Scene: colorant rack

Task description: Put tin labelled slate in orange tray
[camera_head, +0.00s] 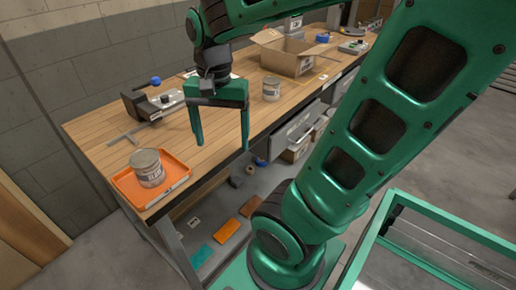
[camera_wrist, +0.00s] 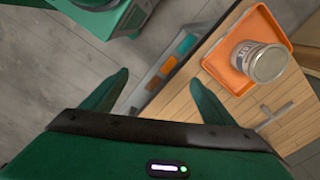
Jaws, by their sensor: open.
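The orange tray (camera_head: 181,166) lies at the near left corner of the wooden workbench; it also shows at the upper right of the wrist view (camera_wrist: 272,22). A grey tin (camera_head: 148,168) stands upright in it, also seen in the wrist view (camera_wrist: 262,62); its label is too small to read surely. Another grey tin (camera_head: 271,88) stands on the bench in front of the cardboard box, its label unreadable. My gripper (camera_head: 221,142) is open and empty, fingers pointing down at the bench's front edge, between the two tins and apart from both. It shows in the wrist view (camera_wrist: 160,78).
An open cardboard box (camera_head: 287,55) stands farther along the bench. A dark vise-like tool with a blue knob (camera_head: 150,98) sits at the back, and a metal T-shaped bar (camera_head: 128,135) lies behind the tray. Drawers (camera_head: 298,125) are under the bench. Bare wood separates the tins.

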